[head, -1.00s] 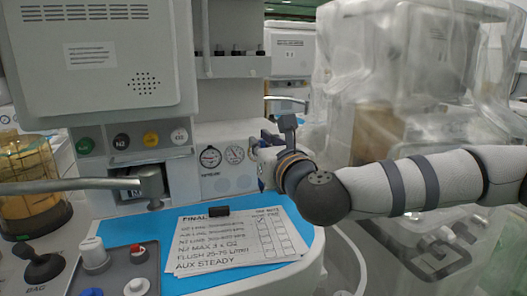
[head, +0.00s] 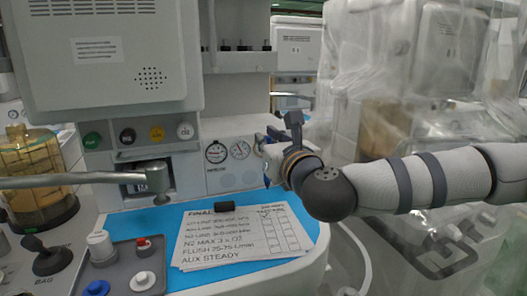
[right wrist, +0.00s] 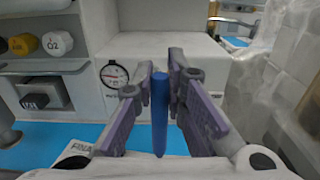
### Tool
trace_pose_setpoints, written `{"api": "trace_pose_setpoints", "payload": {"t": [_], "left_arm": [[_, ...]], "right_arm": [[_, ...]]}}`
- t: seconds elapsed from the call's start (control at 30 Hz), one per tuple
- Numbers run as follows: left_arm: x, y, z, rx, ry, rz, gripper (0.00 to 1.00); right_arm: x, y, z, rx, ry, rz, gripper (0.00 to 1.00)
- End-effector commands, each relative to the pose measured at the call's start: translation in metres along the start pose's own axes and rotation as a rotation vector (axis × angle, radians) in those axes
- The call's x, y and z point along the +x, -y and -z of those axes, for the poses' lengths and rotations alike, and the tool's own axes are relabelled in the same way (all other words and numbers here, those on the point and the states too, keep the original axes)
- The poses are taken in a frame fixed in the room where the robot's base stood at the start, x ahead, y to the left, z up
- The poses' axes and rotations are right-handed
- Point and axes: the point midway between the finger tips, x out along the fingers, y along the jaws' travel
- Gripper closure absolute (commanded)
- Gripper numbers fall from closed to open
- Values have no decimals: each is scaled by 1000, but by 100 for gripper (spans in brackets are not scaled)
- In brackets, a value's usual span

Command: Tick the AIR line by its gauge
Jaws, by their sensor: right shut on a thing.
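A printed checklist (head: 213,250) lies on the blue work surface (head: 130,222), with a black clip at its top edge and columns of boxes at its right. Its upper lines are too small to read surely, so I cannot pick out the AIR line. Two round gauges, a left one (head: 216,152) and a right one (head: 240,150), sit on the machine's front; one gauge (right wrist: 114,73) also shows in the right wrist view. My right gripper (head: 268,152) is above and behind the sheet, shut on a blue pen (right wrist: 159,115) that points down. My left gripper is out of view.
A grey horizontal bar (head: 75,180) crosses the left front of the machine. Coloured round knobs (head: 156,134) line the panel. A small grey tray (head: 125,268) with knobs stands left of the sheet. Plastic-draped equipment (head: 400,80) fills the right, behind my arm.

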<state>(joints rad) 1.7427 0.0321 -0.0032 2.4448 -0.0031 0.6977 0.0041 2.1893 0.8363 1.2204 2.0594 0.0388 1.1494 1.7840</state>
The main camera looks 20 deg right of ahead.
Motion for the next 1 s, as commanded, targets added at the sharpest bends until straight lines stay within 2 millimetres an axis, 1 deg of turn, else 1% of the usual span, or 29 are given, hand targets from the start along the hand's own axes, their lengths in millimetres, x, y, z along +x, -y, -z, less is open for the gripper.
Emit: {"api": "trace_pose_setpoints", "payload": {"t": [0.5,0.57,0.8,1.0], "left_arm": [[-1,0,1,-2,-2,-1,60],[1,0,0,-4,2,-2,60],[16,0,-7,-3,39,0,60],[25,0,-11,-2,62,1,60]], "right_arm": [[0,0,0,0,0,0,100],[-1,-1,5,0,-3,-1,100],[-10,-7,36,1,-8,-1,100],[-17,-11,54,1,-6,0,100]]}}
